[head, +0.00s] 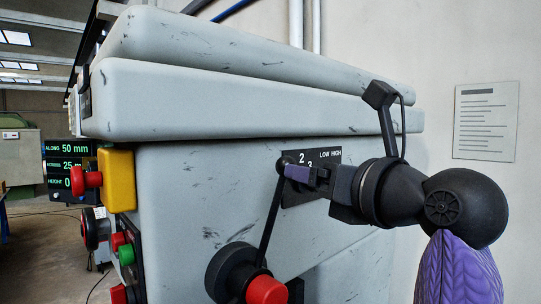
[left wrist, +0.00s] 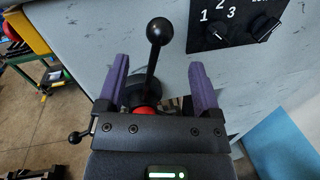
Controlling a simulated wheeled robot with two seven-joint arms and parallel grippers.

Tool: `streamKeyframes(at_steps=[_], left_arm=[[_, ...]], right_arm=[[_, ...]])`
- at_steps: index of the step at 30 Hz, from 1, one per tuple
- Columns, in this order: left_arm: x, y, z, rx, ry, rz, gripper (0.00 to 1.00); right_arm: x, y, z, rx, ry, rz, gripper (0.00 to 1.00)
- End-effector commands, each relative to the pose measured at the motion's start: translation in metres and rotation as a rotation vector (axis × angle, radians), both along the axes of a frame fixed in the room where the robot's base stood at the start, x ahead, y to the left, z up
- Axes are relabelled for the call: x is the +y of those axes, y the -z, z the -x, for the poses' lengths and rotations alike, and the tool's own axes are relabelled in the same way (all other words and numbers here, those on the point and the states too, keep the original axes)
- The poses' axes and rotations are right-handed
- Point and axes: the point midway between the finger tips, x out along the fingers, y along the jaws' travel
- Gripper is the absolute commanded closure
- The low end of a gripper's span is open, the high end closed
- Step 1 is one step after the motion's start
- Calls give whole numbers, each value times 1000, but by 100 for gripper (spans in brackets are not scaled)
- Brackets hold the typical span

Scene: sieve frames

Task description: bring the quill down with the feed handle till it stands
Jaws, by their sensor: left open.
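The feed handle (head: 270,222) is a thin black lever with a ball knob, rising steeply from a black hub (head: 232,268) with a red cap on the machine's side. In the left wrist view its black knob (left wrist: 160,31) is at the top, with the rod running down between my fingers. My left gripper (head: 302,173), with purple fingers, is open at the handle's upper end; it also shows in the left wrist view (left wrist: 157,68). The fingers stand on either side of the rod, with visible gaps. The quill is not in view. My right gripper is not in view.
The grey machine head (head: 200,180) fills the middle. A dial plate (head: 326,157) lies behind my gripper. At left are a yellow box with a red button (head: 118,180), other buttons, and a green readout (head: 70,165) partly hidden. A notice (head: 486,121) hangs on the wall.

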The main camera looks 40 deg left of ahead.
Motion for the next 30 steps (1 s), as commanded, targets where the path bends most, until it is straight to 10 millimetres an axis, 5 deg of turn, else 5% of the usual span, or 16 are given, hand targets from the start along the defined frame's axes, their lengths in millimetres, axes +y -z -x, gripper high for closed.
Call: streamKeyframes(at_steps=[12,23,30], left_arm=[[82,-3,-23,0,-2,7,17],[93,2,-27,-2,0,7,17],[93,1,-27,-1,0,7,65]], right_arm=[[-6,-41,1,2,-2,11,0],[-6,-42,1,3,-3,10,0],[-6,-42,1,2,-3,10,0]])
